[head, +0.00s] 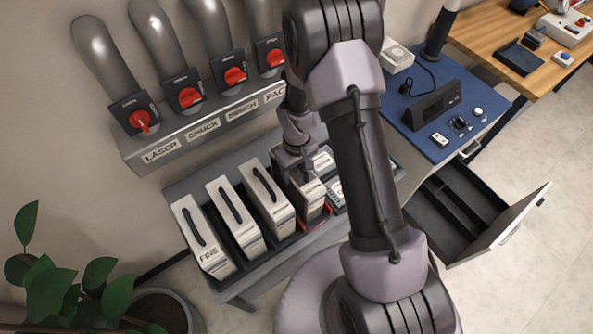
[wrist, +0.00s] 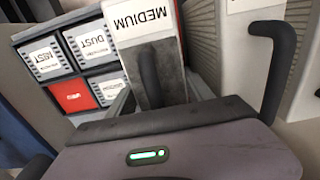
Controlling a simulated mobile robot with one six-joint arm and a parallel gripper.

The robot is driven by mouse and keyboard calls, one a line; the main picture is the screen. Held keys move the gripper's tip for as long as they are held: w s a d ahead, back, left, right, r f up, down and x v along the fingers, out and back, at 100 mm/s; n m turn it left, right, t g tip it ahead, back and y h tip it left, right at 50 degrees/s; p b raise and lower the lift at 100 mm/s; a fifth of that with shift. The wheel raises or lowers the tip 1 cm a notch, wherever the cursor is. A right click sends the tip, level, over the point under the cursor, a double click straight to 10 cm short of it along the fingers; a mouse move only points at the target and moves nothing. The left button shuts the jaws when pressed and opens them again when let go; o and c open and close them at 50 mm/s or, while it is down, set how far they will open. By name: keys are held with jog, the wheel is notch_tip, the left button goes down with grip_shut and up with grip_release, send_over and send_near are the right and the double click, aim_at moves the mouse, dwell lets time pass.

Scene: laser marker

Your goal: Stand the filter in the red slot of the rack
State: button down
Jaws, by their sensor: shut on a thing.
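The filter (head: 311,199) is a pale upright box with a dark handle, at the right end of the row in the head view. In the wrist view the filter (wrist: 142,22) carries a MEDIUM label, and its grey top and handle lie just ahead of my gripper. My gripper (head: 297,172) is shut on its handle from above; the fingertips are largely hidden. The rack (head: 243,268) is dark grey. The red slot (head: 318,223) shows as a red rim around the filter's foot. I cannot tell whether the filter rests on the slot's bottom.
Several pale filters (head: 203,238) stand in the rack to the left. A label panel (wrist: 80,95) with a red square lies beside the held filter. Pipes with red valve handles (head: 190,96) are behind. An open drawer (head: 480,215) stands at right, a plant (head: 80,280) at lower left.

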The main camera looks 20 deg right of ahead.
jog(key=shift+f, duration=0.1)
jog(key=shift+c, duration=2)
grip_release()
notch_tip(320, 180, up, 13)
jog(key=p, duration=0.2)
jog(key=shift+p, duration=0.35)
jog(key=s+a+r+m+t, duration=0.1)
jog(key=s+r+m, duration=0.15)
jog(key=r, duration=0.45)
jog(key=s+r+m+t+y, duration=0.15)
jog(key=s+r, duration=0.25)
jog(key=r, duration=0.4)
jog(key=s+a+r+m+t+h, duration=0.1)
jog(key=s+r, duration=0.2)
jog(key=r, duration=0.4)
jog(key=s+a+r+m+t+y, duration=0.1)
jog(key=s+a+r+m+t, duration=0.1)
jog(key=s, duration=0.7)
notch_tip(320, 180, up, 3)
jog(key=shift+s+f+m, duration=0.15)
jog(key=shift+s+m, duration=0.1)
jog(key=shift+m, duration=0.25)
